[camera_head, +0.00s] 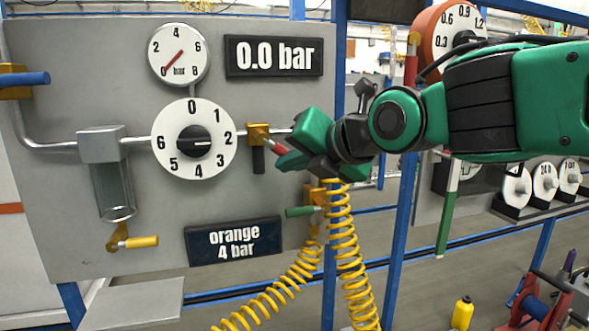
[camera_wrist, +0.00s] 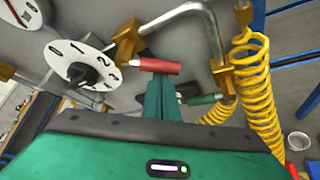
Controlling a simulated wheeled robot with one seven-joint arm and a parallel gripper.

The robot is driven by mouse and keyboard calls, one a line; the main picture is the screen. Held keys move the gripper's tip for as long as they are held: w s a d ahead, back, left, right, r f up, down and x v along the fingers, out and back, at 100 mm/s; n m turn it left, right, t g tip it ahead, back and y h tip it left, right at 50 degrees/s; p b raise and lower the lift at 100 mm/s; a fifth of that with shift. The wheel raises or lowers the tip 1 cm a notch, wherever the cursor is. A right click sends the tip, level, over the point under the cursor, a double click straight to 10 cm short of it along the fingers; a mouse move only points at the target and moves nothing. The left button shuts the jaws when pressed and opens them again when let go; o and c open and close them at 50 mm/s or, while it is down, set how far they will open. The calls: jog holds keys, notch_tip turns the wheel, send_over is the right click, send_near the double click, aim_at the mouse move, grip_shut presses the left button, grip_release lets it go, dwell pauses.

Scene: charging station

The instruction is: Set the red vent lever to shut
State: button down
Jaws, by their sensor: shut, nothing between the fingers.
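The red lever (camera_head: 277,148) sticks out from a brass valve body (camera_head: 258,135) on the grey panel, right of the round 0–6 dial. In the wrist view the red handle (camera_wrist: 160,66) points right from its brass body (camera_wrist: 127,42). My gripper (camera_head: 287,158) is shut and empty, right at the lever in the head view. In the wrist view its closed fingertips (camera_wrist: 162,84) lie just below the red handle; I cannot tell whether they touch it. The gripper and arm hide part of the lever in the head view.
Yellow coiled hoses (camera_head: 352,260) hang below my gripper.

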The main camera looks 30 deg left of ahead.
jog(key=shift+w+d+r, duration=0.2)
jog(key=shift+r, duration=0.3)
jog(key=shift+w+d+r, duration=0.15)
jog(key=shift+w+r, duration=0.05)
jog(key=shift+r, duration=0.25)
jog(key=shift+w+d+r, duration=0.2)
jog(key=shift+r, duration=0.3)
jog(key=shift+w+r, duration=0.1)
jog(key=shift+r, duration=0.3)
jog(key=shift+f, duration=0.1)
